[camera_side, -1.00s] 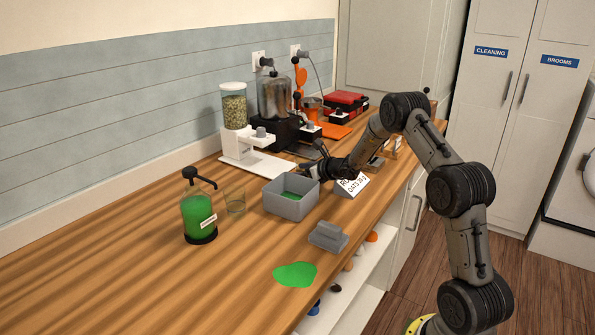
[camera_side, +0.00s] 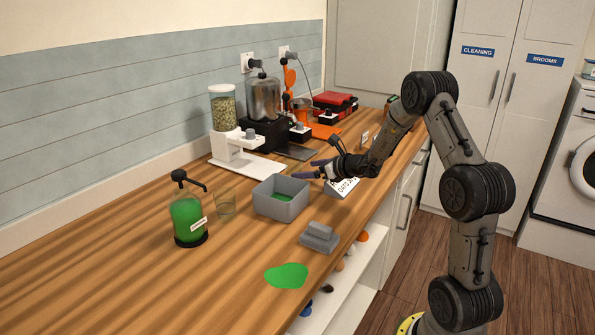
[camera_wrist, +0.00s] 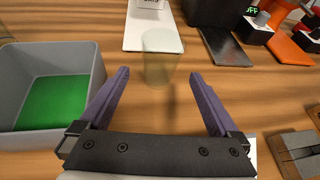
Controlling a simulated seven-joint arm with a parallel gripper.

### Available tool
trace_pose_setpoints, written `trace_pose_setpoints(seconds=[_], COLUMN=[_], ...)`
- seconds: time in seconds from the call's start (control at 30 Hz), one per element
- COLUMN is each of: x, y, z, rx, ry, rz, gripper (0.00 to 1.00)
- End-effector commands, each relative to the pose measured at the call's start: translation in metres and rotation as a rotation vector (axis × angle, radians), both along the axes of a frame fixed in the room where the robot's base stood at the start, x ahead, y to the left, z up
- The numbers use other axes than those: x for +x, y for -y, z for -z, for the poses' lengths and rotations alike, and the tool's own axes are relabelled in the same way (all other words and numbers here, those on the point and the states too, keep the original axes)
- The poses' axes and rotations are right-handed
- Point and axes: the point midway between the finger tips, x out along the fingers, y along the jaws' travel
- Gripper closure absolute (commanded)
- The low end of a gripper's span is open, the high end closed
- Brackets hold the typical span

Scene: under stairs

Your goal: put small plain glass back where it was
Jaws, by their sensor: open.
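A small clear glass (camera_wrist: 161,58) stands upright on the wooden counter in the wrist view, ahead of my gripper and roughly centred between its fingertips. I cannot tell whether the fingertips reach around it. I cannot make this glass out in the side view. My gripper (camera_side: 306,169) is open, with its purple fingers spread low over the counter behind the grey bin. The open fingers also show in the wrist view (camera_wrist: 159,76). Another clear glass (camera_side: 226,206) stands beside the green soap pump bottle (camera_side: 187,218) in the side view.
The grey bin (camera_side: 281,208) with a green bottom is close on the gripper's left in the wrist view. A white dispenser (camera_side: 232,147) stands at the back. A grey block (camera_side: 319,239) and a green patch (camera_side: 286,276) are near the front edge. A sign (camera_side: 343,187) stands beside the gripper.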

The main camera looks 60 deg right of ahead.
Motion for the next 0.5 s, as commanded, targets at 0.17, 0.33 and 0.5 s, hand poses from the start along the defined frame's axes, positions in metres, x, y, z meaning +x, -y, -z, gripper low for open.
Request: trace_pose_setpoints(seconds=[0.17, 0.33, 0.5], x=[-0.017, -0.016, -0.014], y=[-0.002, -0.026, -0.119], z=[-0.008, -0.024, -0.069], rx=[-0.001, -0.056, -0.288], ry=[0.001, -0.002, -0.016], rz=[0.001, -0.087, -0.427], gripper=[0.03, 0.03, 0.03])
